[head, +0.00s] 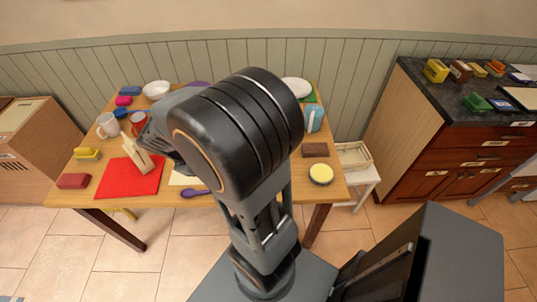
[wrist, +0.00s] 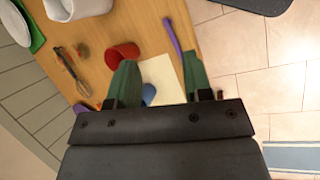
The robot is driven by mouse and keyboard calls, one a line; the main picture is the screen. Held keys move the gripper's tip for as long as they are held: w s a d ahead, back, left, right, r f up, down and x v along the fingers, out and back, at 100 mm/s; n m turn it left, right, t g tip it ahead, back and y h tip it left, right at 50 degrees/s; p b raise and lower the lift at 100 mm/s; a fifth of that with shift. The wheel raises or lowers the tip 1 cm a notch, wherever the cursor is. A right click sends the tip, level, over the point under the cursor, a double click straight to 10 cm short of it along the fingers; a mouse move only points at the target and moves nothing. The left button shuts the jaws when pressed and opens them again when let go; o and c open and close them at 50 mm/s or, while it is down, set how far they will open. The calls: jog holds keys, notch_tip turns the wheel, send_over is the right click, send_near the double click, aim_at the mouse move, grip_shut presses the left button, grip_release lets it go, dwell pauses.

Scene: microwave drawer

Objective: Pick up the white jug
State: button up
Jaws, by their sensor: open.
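A white jug-like vessel with a side handle (head: 108,125) stands on the left part of the table in the head view. It looks like the white jug. My gripper (head: 138,156) is to its right and nearer the front, above the red mat (head: 130,182), apart from the vessel. In the wrist view my gripper (wrist: 158,85) has its green fingers spread with nothing held between them. A large white vessel (wrist: 92,6) is cut off at the top there; I cannot tell whether it is a jug. My arm hides the table's middle in the head view.
A red cup (head: 138,122) stands close right of the white vessel. A white bowl (head: 157,89) is behind. Yellow (head: 87,153) and dark red (head: 73,181) blocks lie at the left edge. A red cylinder (wrist: 122,54) and whisk (wrist: 70,66) show in the wrist view.

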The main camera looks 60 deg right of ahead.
jog(key=s+d+f+n+g+h, duration=0.1)
jog(key=d+f+n+g, duration=0.1)
jog(key=d+f, duration=0.3)
jog(key=s+d+f+n+g+h+b, duration=0.1)
jog(key=s+d+f+n+g+h, duration=0.1)
jog(key=d+f, duration=0.3)
jog(key=s+d+f+n+g+h, duration=0.2)
jog(key=d+f, duration=0.3)
jog(key=d, duration=0.2)
jog(key=shift+d+f, duration=0.1)
jog(key=shift+d, duration=0.25)
jog(key=shift+x, duration=3.1)
grip_shut()
